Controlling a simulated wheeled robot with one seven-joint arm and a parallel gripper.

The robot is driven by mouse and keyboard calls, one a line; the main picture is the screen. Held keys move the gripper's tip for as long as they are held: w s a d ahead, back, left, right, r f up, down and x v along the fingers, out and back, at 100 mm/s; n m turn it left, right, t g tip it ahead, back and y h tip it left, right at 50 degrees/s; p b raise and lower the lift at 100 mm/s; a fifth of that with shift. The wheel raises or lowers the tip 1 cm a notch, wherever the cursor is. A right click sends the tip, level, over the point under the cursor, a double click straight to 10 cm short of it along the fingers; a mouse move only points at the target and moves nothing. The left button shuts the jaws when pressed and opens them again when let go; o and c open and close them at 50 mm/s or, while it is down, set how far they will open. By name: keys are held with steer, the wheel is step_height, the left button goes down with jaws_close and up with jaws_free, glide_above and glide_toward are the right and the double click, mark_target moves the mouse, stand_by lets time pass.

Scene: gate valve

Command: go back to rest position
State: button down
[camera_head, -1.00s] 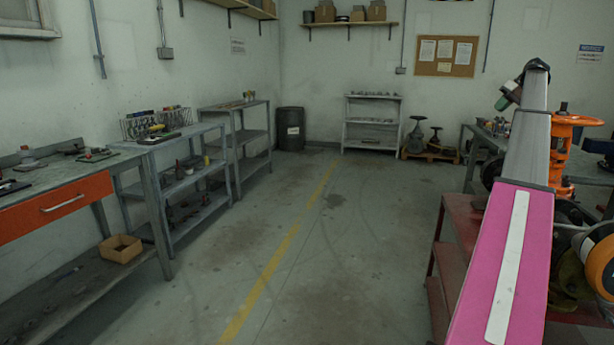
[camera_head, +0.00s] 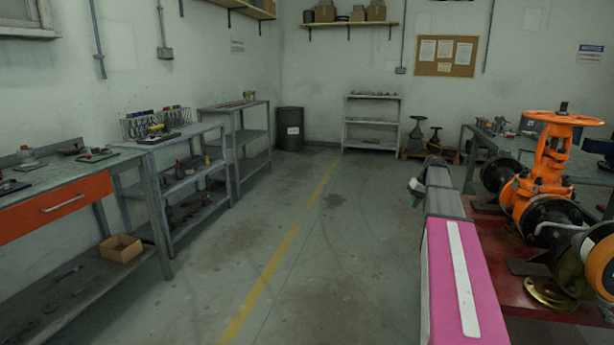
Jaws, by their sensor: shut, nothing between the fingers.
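My arm, with a pink section and a grey section, reaches forward from the bottom right and lies low beside the red bench. At its far end a small dark, white and green part shows, which I take for my gripper (camera_head: 414,189). It is too small to make out the fingers, and it holds nothing that I can see. It hangs over the floor to the left of the orange gate valve (camera_head: 545,170), well apart from it. The valve's orange handwheel (camera_head: 563,118) is on top.
The red bench (camera_head: 570,338) under the valve is close on the right of my arm. A workbench with an orange drawer (camera_head: 63,203) and grey shelves (camera_head: 190,185) line the left wall. The floor with a yellow line (camera_head: 285,245) is clear between. A black barrel (camera_head: 290,128) stands at the back.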

steer(key=s+a+f+g+h, duration=0.1)
steer(key=s+a+f+h, duration=0.1)
steer(key=s+a+f, duration=1.5)
steer(key=shift+s+a, duration=0.8)
steer(key=shift+s, duration=0.3)
steer(key=c, duration=1.7)
jaws_free()
steer(key=s+a+f, duration=0.2)
steer(key=s+a, duration=0.1)
steer(key=s, duration=0.2)
steer(key=s+a+f+h, duration=0.1)
steer(key=s+a+f, duration=0.1)
steer(key=s, duration=0.4)
steer(key=shift+s+a+f+h, duration=0.15)
steer(key=shift+a+f+h, duration=0.15)
steer(key=shift+a+f, duration=0.1)
steer(key=o, duration=0.4)
steer(key=shift+s+a, duration=0.1)
